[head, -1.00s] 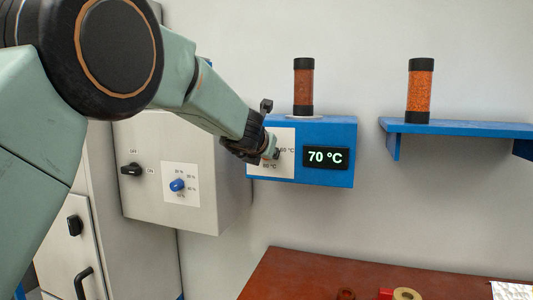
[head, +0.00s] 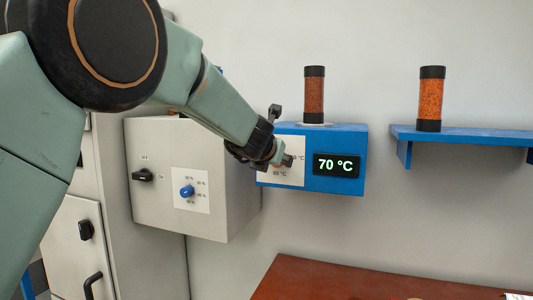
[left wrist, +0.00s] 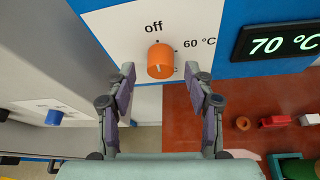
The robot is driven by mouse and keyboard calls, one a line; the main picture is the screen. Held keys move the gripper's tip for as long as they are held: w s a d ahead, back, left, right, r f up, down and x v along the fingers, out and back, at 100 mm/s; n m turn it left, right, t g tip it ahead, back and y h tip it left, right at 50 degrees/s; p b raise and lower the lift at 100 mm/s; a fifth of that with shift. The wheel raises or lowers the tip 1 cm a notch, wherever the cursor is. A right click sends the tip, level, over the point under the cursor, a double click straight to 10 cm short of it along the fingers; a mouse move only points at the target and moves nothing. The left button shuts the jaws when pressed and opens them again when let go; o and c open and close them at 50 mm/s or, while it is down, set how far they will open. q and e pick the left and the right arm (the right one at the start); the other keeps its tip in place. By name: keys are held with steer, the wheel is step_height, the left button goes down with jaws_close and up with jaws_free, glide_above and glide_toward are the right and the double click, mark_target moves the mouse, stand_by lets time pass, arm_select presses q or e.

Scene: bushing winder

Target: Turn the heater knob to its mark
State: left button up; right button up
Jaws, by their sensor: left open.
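The heater is a blue box (head: 335,140) on the wall with a white dial plate and a display (head: 336,165) reading 70 °C. In the left wrist view an orange knob (left wrist: 160,61) sits on the dial plate (left wrist: 118,28), marked off above and 60 °C at the right. A lower mark is partly covered by a finger. A pale line shows on the knob's face; its exact direction is unclear. My left gripper (left wrist: 160,72) is open, its fingertips spread left and right of the knob with visible gaps. In the head view the gripper (head: 284,160) hides the knob. My right gripper is not in view.
A grey cabinet (head: 235,190) with a black switch and blue knob (head: 187,191) stands left of the heater. An amber-filled cylinder (head: 313,95) stands on the heater, another (head: 431,98) on the blue shelf (head: 470,134). A red-brown table (head: 330,280) lies below.

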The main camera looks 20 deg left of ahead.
arm_select(q)
steer(key=v, duration=1)
steer(key=shift+w, duration=0.1)
